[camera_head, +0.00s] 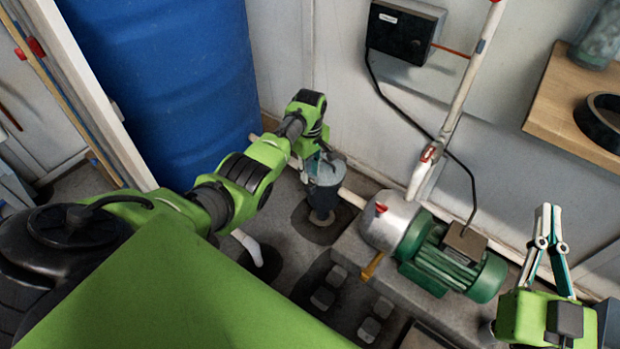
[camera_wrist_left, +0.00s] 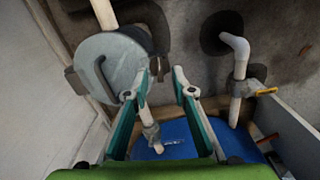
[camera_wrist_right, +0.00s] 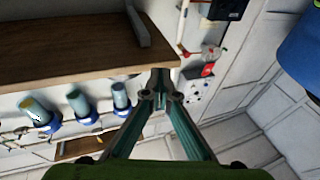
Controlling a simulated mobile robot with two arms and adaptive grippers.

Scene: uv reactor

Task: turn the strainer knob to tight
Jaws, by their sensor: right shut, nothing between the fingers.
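The grey strainer (camera_head: 324,190) stands upright on the pipe line at the middle of the head view. In the left wrist view its round grey top (camera_wrist_left: 112,58) is at upper left, with a curved dark feature on it; I cannot clearly tell the knob or its setting. My left gripper (camera_wrist_left: 162,92) is open and empty, its left finger overlapping the edge of the strainer's top in view. Contact cannot be told. In the head view my left wrist partly hides the strainer. My right gripper (camera_head: 546,210) is shut and empty, raised at the right, far from the strainer.
A green motor pump (camera_head: 450,262) sits right of the strainer. A blue barrel (camera_head: 165,80) stands behind at left. A white pipe (camera_wrist_left: 238,75) with a yellow-handled valve is at right in the left wrist view. A wooden shelf (camera_head: 553,110) is at upper right.

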